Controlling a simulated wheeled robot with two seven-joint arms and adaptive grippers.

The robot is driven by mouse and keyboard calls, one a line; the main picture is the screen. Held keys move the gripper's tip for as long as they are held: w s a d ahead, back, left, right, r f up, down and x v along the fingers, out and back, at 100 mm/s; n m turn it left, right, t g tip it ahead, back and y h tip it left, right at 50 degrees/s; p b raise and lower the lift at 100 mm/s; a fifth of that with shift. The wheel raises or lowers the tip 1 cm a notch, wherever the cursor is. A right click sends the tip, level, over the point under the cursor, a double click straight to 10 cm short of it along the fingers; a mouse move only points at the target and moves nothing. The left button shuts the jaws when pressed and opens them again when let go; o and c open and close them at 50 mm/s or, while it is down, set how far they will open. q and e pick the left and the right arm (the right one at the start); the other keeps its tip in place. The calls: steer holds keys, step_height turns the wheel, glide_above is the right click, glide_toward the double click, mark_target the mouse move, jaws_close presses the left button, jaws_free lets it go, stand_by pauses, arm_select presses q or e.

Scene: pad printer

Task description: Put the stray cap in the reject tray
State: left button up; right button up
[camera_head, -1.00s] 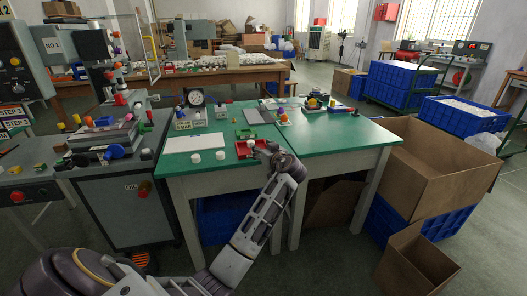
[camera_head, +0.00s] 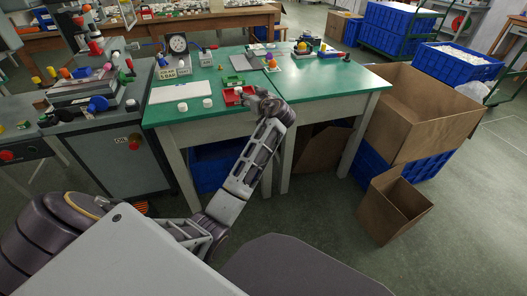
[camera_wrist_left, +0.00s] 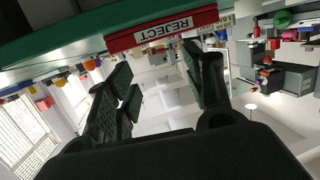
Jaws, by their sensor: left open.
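The red reject tray (camera_head: 231,98) sits at the front edge of the green table. Its REJECT label (camera_wrist_left: 166,29) shows upside down in the left wrist view. My left gripper (camera_head: 257,99) is at the tray's right front side, and its wrist partly hides the tray. In the wrist view its two fingers (camera_wrist_left: 158,88) are apart with nothing between them. A small pale spot shows inside the tray; I cannot tell if it is a cap. Two white round caps, one on the left (camera_head: 182,106) and one on the right (camera_head: 207,103), stand on the table left of the tray. My right gripper is not in view.
A white board (camera_head: 180,92) lies behind the caps. A grey machine (camera_head: 105,130) stands left of the green table (camera_head: 320,82). Small devices and coloured parts line the table's back. Cardboard boxes (camera_head: 420,120) and blue crates stand to the right.

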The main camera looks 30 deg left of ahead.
arm_select(q)
steer(key=s+d+f+m+h, duration=0.3)
steer(key=s+d+f, duration=0.2)
steer(key=f, duration=0.3)
steer(key=s+d+f+m+h, duration=0.3)
steer(key=s+d+f, duration=0.2)
steer(key=f, duration=0.3)
steer(key=s+d+f+m+h, duration=0.3)
steer(key=s+d+f, duration=0.2)
steer(key=f, duration=0.3)
steer(key=s+d+f+m+g+h, duration=0.2)
steer(key=s+d+h, duration=0.1)
steer(key=s+d, duration=0.5)
steer(key=s+d+f+m+g+h, duration=0.2)
steer(key=s+d, duration=0.6)
steer(key=s, duration=0.5)
steer(key=shift+f+m+h, duration=0.7)
steer(key=shift+f+h, duration=0.15)
steer(key=shift+h, duration=0.25)
steer(key=shift+a, duration=0.2)
